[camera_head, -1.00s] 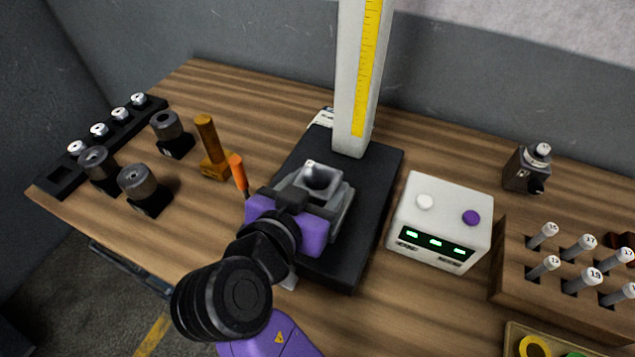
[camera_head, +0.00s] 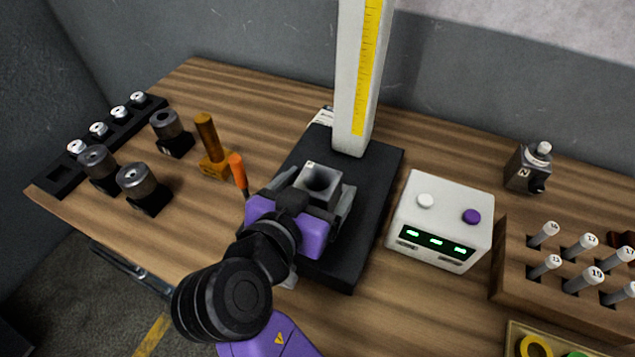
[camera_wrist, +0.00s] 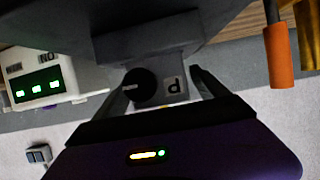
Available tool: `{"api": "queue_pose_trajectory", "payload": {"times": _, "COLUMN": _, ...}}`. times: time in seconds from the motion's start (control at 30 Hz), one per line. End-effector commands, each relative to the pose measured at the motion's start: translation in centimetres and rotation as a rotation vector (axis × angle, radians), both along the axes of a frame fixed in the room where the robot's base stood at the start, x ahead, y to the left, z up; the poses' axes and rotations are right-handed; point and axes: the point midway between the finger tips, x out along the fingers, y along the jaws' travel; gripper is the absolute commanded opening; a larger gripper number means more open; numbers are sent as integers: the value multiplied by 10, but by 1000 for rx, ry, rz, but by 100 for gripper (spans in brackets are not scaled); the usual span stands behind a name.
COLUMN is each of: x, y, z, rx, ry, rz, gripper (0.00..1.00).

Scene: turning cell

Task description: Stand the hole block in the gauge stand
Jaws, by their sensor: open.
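The hole block (camera_head: 333,187) is a grey block with a round dark hole in its top. It sits over the black base of the gauge stand (camera_head: 385,165), in front of the white column with a yellow scale. My gripper (camera_head: 316,190) is open, with one finger on each side of the block. In the wrist view the block (camera_wrist: 174,86) shows a "P" label and a round dark feature between the spread fingers of my gripper (camera_wrist: 157,82). The block's underside is hidden, so I cannot tell exactly how it rests.
A white box with green displays (camera_head: 440,220) stands close on the right. An orange-handled tool (camera_head: 238,170) and a brown-handled stamp (camera_head: 210,145) are close on the left. Dark cylinders on bases (camera_head: 138,182) stand farther left. A wooden pin rack (camera_head: 520,265) is at right.

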Motion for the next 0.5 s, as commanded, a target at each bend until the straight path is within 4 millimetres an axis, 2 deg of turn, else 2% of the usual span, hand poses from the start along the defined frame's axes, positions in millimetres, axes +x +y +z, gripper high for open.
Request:
{"api": "queue_pose_trajectory", "payload": {"times": 0.13, "x": -11, "y": 6, "z": 7, "rx": 2, "ry": -5, "rz": 4, "gripper": 84}}
{"api": "queue_pose_trajectory", "payload": {"times": 0.5, "x": -59, "y": 23, "z": 30, "rx": 4, "ry": -10, "rz": 4, "gripper": 84}}
